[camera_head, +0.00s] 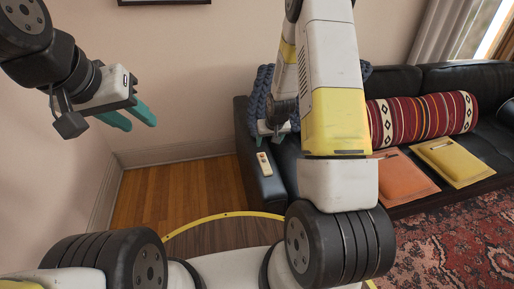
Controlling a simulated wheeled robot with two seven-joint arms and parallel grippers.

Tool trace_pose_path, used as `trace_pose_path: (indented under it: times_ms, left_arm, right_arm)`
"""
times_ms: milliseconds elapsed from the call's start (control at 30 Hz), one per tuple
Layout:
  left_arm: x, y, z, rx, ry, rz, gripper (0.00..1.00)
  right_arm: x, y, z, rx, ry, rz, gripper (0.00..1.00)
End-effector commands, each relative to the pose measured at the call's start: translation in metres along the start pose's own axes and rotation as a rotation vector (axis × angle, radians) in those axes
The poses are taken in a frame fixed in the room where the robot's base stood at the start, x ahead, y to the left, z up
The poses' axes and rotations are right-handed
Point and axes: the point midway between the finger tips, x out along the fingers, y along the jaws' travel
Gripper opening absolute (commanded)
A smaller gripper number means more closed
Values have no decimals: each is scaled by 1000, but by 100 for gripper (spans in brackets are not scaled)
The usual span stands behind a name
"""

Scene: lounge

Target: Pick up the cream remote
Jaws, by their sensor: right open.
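The cream remote (264,163) lies on top of the black sofa's left armrest (267,186). My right gripper (271,139) is just beyond the remote, low over the armrest and close to the navy knitted throw. It is open, partly hidden by my own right arm, and apart from the remote. My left gripper (141,125) hangs in the air at upper left, in front of the wall. Its teal fingers are apart with nothing between them.
A striped bolster (422,118), an orange cushion or folder (402,178) and a yellow one (455,160) lie on the sofa. The navy throw (259,92) drapes over the sofa's left end. A red patterned rug (450,240) covers the right floor; wooden floor (165,195) at left is clear.

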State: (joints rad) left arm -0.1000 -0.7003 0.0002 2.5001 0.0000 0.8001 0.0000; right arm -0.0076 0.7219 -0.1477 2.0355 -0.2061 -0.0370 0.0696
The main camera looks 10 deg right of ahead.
Motion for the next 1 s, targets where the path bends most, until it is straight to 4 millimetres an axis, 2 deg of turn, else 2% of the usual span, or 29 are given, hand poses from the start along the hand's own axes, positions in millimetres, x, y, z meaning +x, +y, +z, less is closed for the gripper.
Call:
trace_pose_path:
  times_ms: [33, 100, 200, 567, 800, 1000]
  left_arm:
    - [0, 0, 0, 0, 0, 0, 36]
    - [0, 0, 0, 0, 0, 0, 36]
    - [0, 0, 0, 0, 0, 0, 36]
    - [0, 0, 0, 0, 0, 0, 36]
    - [0, 0, 0, 0, 0, 0, 36]
    - [0, 0, 0, 0, 0, 0, 36]
  right_arm:
    - [24, 1, 12, -7, -14, 2, 64]
    - [46, 2, 21, -16, -18, 3, 64]
    - [66, 3, 30, -23, -21, 4, 64]
    - [107, 2, 36, -28, -23, 3, 64]
    - [142, -1, 34, -29, -23, 3, 64]
    - [154, -1, 34, -28, -22, 3, 64]
